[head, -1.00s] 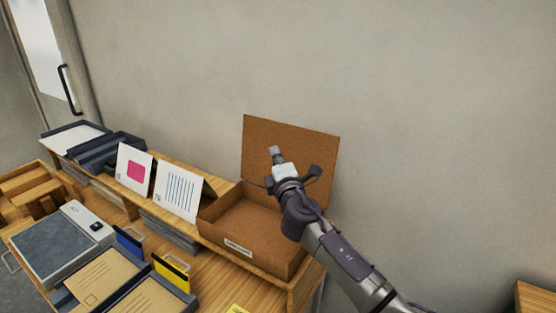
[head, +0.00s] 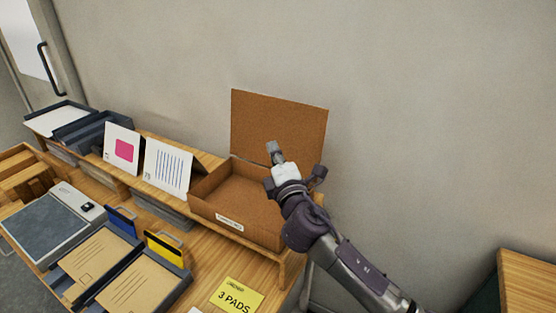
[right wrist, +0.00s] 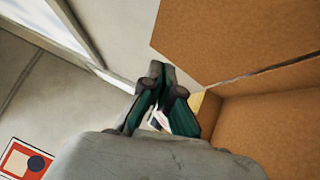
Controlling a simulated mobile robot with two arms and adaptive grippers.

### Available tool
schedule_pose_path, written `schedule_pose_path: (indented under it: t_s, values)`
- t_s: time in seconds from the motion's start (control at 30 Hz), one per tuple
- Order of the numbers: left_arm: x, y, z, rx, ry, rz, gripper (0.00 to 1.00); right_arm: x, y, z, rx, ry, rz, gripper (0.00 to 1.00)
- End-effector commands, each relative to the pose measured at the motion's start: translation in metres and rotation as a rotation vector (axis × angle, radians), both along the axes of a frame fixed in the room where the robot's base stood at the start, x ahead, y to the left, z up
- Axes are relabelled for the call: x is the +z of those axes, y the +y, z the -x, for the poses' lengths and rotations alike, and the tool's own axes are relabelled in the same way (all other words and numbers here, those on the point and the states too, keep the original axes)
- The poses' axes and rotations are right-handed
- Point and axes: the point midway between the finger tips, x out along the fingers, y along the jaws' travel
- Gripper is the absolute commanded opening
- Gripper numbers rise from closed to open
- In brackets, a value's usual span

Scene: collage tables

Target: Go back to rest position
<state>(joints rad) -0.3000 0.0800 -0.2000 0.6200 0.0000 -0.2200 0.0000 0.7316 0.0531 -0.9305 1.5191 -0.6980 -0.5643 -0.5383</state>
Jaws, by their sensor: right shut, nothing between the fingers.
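My right gripper (head: 272,148) is over the right part of an open brown box, in front of its raised lid, in the head view. Its fingers are shut and empty; the fingertips meet in the right wrist view (right wrist: 160,75). The brown box (head: 212,207) stands on the raised wooden shelf with its lid (head: 280,118) upright against the wall. The visible part of its inside is bare; my right arm hides its right side. In the right wrist view the box's brown panels (right wrist: 235,35) fill the right side. My left gripper is not in view.
Two cards, one with a pink square (head: 124,150) and one with blue stripes (head: 168,168), stand left of the box. Another wooden table (head: 530,285) is at right.

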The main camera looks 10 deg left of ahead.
Motion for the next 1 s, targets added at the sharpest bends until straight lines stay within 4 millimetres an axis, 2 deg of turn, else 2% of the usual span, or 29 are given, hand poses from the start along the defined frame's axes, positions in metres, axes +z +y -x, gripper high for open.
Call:
schedule_pose_path:
  t_s: [0.1,0.27,0.4,0.47,0.57,0.67,0.8,0.9,1.0]
  values:
    - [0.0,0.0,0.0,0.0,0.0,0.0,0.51,-0.003,-0.008,0.016,0.001,0.001,-0.001,0.0]
    - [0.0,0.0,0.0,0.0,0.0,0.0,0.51,-0.006,-0.014,0.028,-0.002,0.004,-0.002,0.0]
    - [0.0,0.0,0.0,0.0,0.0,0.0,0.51,-0.024,-0.032,0.035,-0.039,0.099,-0.089,0.0]
    - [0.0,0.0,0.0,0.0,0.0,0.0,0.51,-0.042,-0.049,0.04,-0.079,0.192,-0.171,0.0]
    - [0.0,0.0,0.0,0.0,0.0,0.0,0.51,-0.085,-0.09,0.058,-0.18,0.401,-0.354,0.0]
    - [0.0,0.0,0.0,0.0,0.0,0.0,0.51,-0.131,-0.133,0.085,-0.303,0.611,-0.536,0.0]
    - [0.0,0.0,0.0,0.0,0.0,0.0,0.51,-0.19,-0.187,0.137,-0.485,0.869,-0.752,0.0]
    - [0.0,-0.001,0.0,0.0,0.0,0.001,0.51,-0.226,-0.221,0.184,-0.623,1.029,-0.881,0.0]
    - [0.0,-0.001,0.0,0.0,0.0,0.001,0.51,-0.251,-0.248,0.23,-0.749,1.156,-0.983,0.0]
